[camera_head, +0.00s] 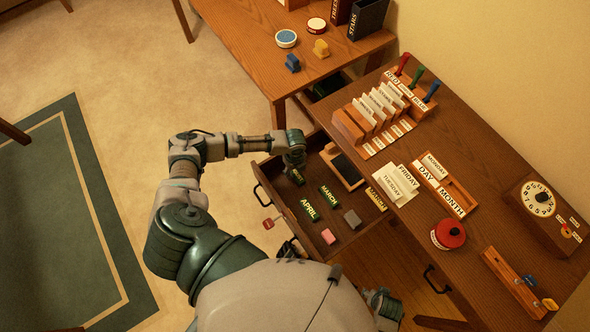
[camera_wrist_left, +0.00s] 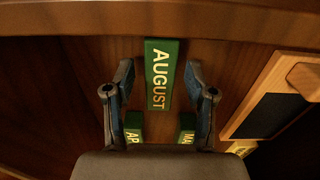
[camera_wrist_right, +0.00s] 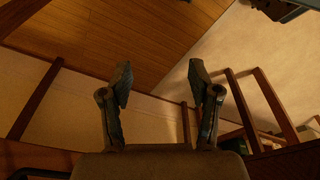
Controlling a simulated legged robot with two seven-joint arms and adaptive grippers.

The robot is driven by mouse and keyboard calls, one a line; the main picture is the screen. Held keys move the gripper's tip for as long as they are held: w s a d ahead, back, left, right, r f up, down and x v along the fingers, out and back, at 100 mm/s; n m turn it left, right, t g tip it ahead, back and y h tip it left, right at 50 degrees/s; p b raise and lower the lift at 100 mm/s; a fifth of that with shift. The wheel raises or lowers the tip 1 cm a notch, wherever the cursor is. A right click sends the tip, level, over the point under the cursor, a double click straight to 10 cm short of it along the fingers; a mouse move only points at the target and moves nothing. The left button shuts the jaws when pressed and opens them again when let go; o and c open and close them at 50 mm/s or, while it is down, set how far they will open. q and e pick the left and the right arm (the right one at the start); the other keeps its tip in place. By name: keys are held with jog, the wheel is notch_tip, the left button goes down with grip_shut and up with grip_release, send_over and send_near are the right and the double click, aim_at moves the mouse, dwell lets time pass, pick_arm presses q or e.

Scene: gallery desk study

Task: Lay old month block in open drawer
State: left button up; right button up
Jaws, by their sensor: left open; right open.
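The open drawer (camera_head: 277,184) sticks out from the desk and holds several month blocks. A green AUGUST block (camera_wrist_left: 160,74) lies flat on the drawer floor between the spread fingers of my left gripper (camera_wrist_left: 160,92), near the drawer wall. In the head view my left gripper (camera_head: 293,158) hangs over the far end of the drawer and partly covers that block (camera_head: 296,177). A green APRIL block (camera_head: 309,210) and a MARCH block (camera_head: 329,196) lie nearby in the drawer. My right gripper (camera_wrist_right: 160,95) is open and empty, away from the drawer.
The drawer also holds a pink eraser (camera_head: 328,236), a grey block (camera_head: 352,219), a yellow label (camera_head: 376,199) and a dark slate (camera_head: 346,169). On the desk stand the DAY/MONTH holder (camera_head: 463,193), loose day cards (camera_head: 396,184), a red-topped tin (camera_head: 449,234) and a card rack (camera_head: 371,117).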

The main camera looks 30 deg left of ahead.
aim_at(295, 171)
pick_arm(q)
notch_tip(295, 171, up, 12)
jog(key=p, duration=0.2)
jog(key=shift+w, duration=0.15)
pick_arm(e)
notch_tip(295, 171, down, 6)
jog(key=s, duration=0.2)
jog(key=shift+s+d+f, duration=0.15)
jog(key=shift+s+f, duration=0.1)
jog(key=shift+s, duration=0.05)
pick_arm(q)
jog(key=shift+a, duration=0.1)
